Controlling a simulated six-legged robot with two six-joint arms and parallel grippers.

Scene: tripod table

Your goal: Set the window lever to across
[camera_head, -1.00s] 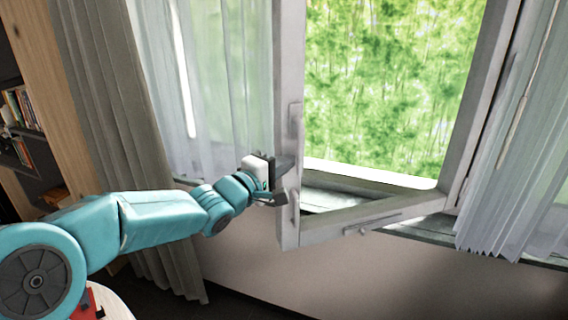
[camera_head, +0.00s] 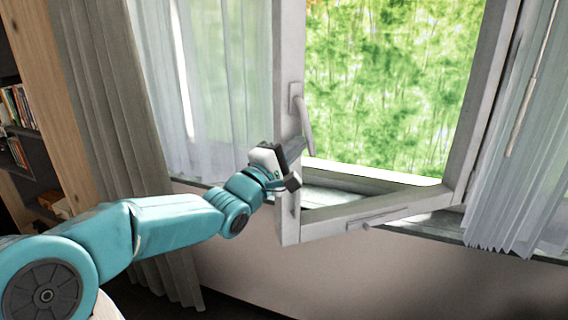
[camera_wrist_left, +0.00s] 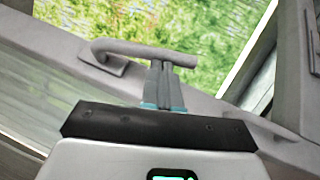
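The window lever (camera_head: 307,125) is a grey bent handle on the upright stile of the open sash (camera_head: 290,50). It slants down and a little right from its mounting plate, at an angle to the stile. In the left wrist view the lever (camera_wrist_left: 145,52) runs nearly level, its free end at the right. My left gripper (camera_head: 303,149) is at the lever's lower end. In the wrist view its fingers (camera_wrist_left: 162,80) are together, with no gap seen, and their tips meet the lever's underside near its free end. The exact contact is partly hidden. My right gripper is not in view.
The sash's bottom rail (camera_head: 380,212) carries a small stay. The sill (camera_head: 345,188) lies behind it. Pale curtains hang left (camera_head: 215,80) and right (camera_head: 520,170) of the window. A bookshelf (camera_head: 20,110) stands at far left.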

